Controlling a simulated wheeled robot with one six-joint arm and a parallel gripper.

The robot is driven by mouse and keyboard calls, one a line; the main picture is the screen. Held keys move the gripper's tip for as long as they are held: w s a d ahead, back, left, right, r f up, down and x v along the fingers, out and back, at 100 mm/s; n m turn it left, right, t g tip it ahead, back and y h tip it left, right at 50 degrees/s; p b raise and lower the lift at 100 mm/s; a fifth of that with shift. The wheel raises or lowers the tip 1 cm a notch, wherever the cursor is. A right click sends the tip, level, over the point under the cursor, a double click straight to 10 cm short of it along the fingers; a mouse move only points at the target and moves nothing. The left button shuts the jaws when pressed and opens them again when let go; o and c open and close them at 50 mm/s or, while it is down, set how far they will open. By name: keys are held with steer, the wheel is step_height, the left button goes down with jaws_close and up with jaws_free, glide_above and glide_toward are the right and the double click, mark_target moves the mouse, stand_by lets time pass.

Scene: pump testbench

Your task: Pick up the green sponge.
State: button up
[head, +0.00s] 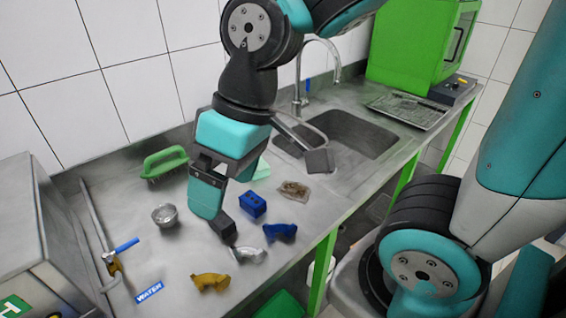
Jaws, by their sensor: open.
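A pale green block (262,171), which looks like the sponge, lies on the steel counter just behind and right of my gripper's body. My gripper hides part of it, so I cannot tell its full shape. My gripper (270,194) is open and points down over the counter. One dark fingertip is at the front left and the other at the back right near the sink, with the pale green block behind the space between them. Nothing is held.
Around my gripper lie a green-handled brush (165,162), metal cup (165,214), blue block (252,205), dark blue piece (279,232), silver piece (248,254), yellow elbow (210,282) and a brownish packet (294,191). The sink (358,133) is at the right.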

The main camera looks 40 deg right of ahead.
steer(key=shift+o, duration=0.6)
steer(key=w+d+f+m+t+h+b, duration=0.1)
steer(key=w+d+f, duration=0.5)
steer(key=w, duration=0.7)
steer(key=d+m+t+b, duration=0.1)
steer(key=d+m+b, duration=0.1)
steer(key=shift+f+m+h+b, duration=0.2)
steer(key=shift+m+h+b, duration=0.1)
steer(key=shift+m+b, duration=0.1)
steer(key=m+t+h+b, duration=0.2)
steer(key=m+h, duration=0.1)
steer(key=m, duration=0.1)
glide_above(262, 170)
step_height(262, 170, down, 17)
steer(key=shift+f, duration=0.1)
steer(key=shift+p+x, duration=1.1)
steer(key=shift+x, duration=2)
steer(key=c, duration=1.1)
